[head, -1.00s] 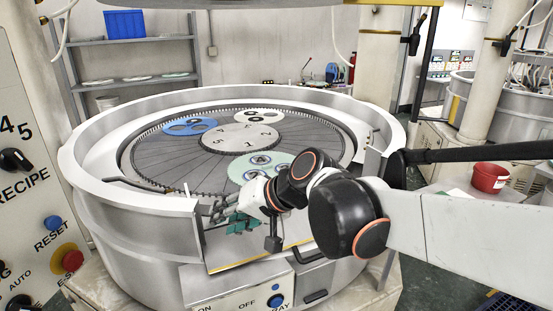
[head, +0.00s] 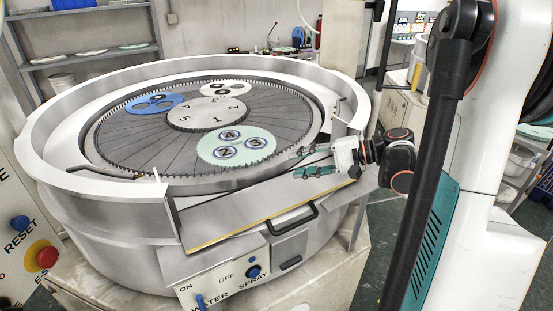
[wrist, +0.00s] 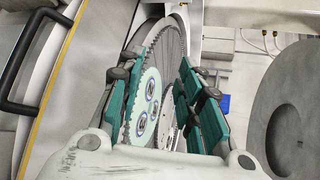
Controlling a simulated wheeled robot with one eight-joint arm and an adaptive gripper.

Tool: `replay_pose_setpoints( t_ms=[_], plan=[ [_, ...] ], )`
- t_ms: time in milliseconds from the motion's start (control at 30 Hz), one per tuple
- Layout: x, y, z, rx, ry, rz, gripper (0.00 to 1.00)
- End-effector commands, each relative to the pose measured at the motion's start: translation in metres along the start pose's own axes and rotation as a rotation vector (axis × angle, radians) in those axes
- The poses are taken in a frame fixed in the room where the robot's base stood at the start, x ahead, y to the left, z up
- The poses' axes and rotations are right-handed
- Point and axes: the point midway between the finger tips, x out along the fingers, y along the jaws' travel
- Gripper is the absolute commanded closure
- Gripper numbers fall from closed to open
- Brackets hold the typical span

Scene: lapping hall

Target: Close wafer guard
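The wafer guard (head: 240,217) is a flat grey panel with a yellow-striped lower edge and a black bar handle (head: 293,221). It lies folded outward at the front gap in the rim of the lapping machine (head: 62,170). In the wrist view the guard (wrist: 85,65) runs along the left, with its handle (wrist: 22,75) at the far left. My gripper (head: 302,162) is over the guard's right end, pointing left, apart from the handle. In the wrist view my gripper (wrist: 160,65) has its teal-padded fingers spread, with nothing between them.
Inside the machine, a green carrier (head: 237,145) with wafers, a blue carrier (head: 153,104) and a white carrier (head: 228,89) sit around the numbered centre disc (head: 208,113). A control panel (head: 235,283) with knobs is below the guard. Shelves (head: 88,58) stand behind left.

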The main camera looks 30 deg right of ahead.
Motion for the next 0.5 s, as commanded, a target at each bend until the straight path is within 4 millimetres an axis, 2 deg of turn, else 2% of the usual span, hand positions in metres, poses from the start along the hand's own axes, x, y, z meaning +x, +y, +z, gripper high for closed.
replay_pose_setpoints(
  t_ms=[33, 100, 233, 367, 500],
  plan=[
    [-0.021, 0.006, -0.009, 0.006, 0.008, -0.018, 0.67],
    [-0.042, 0.013, -0.016, 0.008, 0.006, -0.04, 0.67],
    [-0.066, 0.021, -0.022, 0.008, 0.004, -0.065, 0.67],
    [-0.069, 0.024, -0.022, 0.006, 0.0, -0.072, 0.67],
    [-0.054, 0.024, -0.022, 0.005, -0.001, -0.071, 0.67]
  ],
)
